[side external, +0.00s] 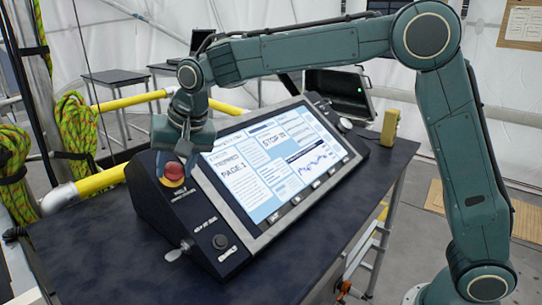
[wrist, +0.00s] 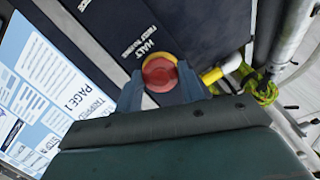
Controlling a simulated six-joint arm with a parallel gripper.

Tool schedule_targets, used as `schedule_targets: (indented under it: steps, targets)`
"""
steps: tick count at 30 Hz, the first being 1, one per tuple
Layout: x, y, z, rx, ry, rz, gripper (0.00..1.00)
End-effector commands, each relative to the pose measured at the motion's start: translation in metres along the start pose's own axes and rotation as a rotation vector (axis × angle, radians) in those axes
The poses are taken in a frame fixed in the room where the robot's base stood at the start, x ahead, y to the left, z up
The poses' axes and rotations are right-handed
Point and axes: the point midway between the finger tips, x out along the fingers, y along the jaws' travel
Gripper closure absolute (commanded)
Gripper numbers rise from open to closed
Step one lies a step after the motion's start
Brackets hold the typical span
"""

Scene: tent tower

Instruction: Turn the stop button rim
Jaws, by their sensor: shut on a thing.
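The stop button (side external: 174,171) is a red round knob with a yellow rim, set on the left end of a dark sloped console (side external: 150,205). In the wrist view the red button (wrist: 159,73) sits between my two fingers, with part of its yellow rim showing at the top. My gripper (side external: 179,163) reaches down from above and is shut on the button, one finger on each side. The lower part of the rim is hidden in the wrist view. White lettering reading "HALT" (wrist: 146,44) is on the panel beside the button.
A large lit screen (side external: 285,155) fills the console right of the button. A key (side external: 178,251) and a black knob (side external: 220,241) are on its lower left end. A yellow rail (side external: 105,180) runs behind it. The dark table top (side external: 110,255) is bare in front.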

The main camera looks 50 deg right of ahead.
Motion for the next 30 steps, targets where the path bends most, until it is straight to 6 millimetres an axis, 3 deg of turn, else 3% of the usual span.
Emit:
schedule_targets:
  steps: [11, 12, 15, 30]
  targets:
    - [0.0004, 0.0001, -0.0002, 0.009, 0.001, -0.002, 0.84]
    - [0.0004, 0.0001, -0.0002, 0.008, 0.001, -0.002, 0.59]
    - [0.0004, 0.0001, -0.0002, 0.008, 0.001, -0.002, 0.39]
    - [-0.0069, -0.0002, -0.0005, 0.007, 0.001, -0.002, 0.39]
